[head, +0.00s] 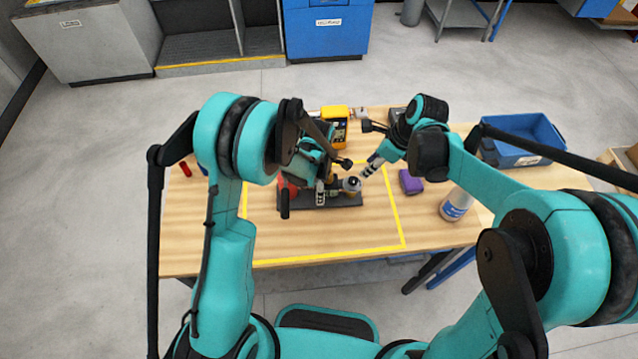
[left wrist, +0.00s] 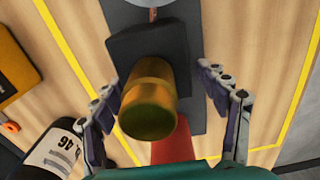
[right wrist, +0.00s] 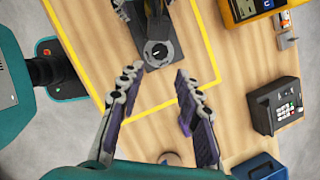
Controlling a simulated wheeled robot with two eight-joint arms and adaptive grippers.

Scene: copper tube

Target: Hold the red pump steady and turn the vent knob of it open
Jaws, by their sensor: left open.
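The pump stands on a dark base plate (head: 345,201) inside the yellow-taped square; its red part (head: 288,188) shows at the left, mostly hidden by my left arm. In the left wrist view the red part (left wrist: 172,150) lies below a brass cylinder (left wrist: 148,98) on a dark block. My left gripper (left wrist: 158,82) is open, its fingers on either side of the brass cylinder, with a clear gap at the right. A round grey knob (right wrist: 157,51) with a pale mark sits at the plate's end. My right gripper (right wrist: 155,76) is open and empty, just short of the knob.
A purple block (head: 411,182) and a white bottle (head: 456,206) stand right of the square. A blue bin (head: 522,142) is at the back right. A yellow meter (head: 336,128) and a black device (right wrist: 275,105) are at the back. The square's front is clear.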

